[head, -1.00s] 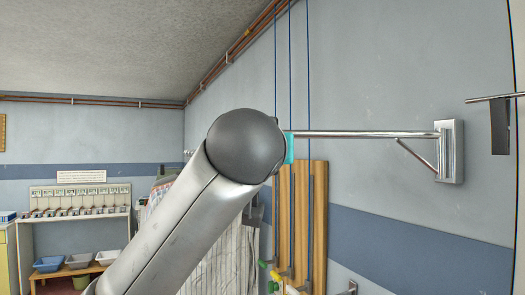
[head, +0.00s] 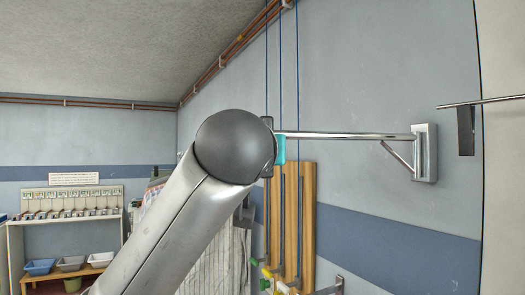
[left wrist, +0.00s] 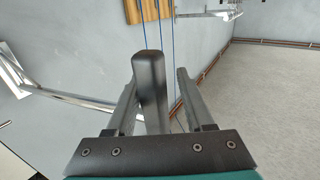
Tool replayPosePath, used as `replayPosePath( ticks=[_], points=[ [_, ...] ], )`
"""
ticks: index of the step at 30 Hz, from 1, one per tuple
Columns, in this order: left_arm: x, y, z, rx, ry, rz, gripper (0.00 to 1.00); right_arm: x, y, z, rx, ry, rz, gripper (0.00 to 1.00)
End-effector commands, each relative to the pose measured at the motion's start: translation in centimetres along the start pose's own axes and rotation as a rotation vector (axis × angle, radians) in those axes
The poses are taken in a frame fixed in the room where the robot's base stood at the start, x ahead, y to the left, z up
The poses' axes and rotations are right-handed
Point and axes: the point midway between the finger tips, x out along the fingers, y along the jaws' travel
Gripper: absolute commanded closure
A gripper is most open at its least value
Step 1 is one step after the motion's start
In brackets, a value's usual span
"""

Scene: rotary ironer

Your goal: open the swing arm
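A metal swing arm (head: 345,135) reaches out from a bracket (head: 425,153) on the wall, with a diagonal brace below it. A dark upright grip (head: 267,130) and a teal piece (head: 279,149) show at its left end. My own arm's dark round joint hides most of that area and my left gripper in the head view. In the left wrist view, my left gripper (left wrist: 157,90) has its two fingers either side of the dark grip (left wrist: 150,85). A gap shows between the grip and the right finger. The swing arm (left wrist: 80,98) shows at left. My right gripper is not in view.
A second rod (head: 500,100) with a dark hanging grip (head: 465,132) enters at the right edge. Wooden boards (head: 308,210) and blue cords (head: 297,90) are on the wall. A shelf with trays (head: 70,264) stands far left.

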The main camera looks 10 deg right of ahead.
Motion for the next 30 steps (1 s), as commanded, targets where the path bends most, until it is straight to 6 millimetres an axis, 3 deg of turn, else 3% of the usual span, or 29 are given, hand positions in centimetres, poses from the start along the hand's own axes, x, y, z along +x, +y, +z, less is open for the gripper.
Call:
replayPosePath(
  ticks=[11,16,20,30],
  points=[
    [0.0,-0.3,0.0,-0.001,-0.001,-0.007,0.40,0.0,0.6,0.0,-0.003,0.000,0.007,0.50],
    [-1.0,-0.3,0.0,-0.001,0.001,-0.007,0.40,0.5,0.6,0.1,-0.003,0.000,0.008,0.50],
    [-3.1,-0.2,0.1,-0.001,0.004,-0.006,0.40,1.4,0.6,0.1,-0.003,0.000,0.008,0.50],
    [-10.8,-0.4,0.0,-0.004,0.011,-0.010,0.40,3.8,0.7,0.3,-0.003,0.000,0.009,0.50]
  ],
)
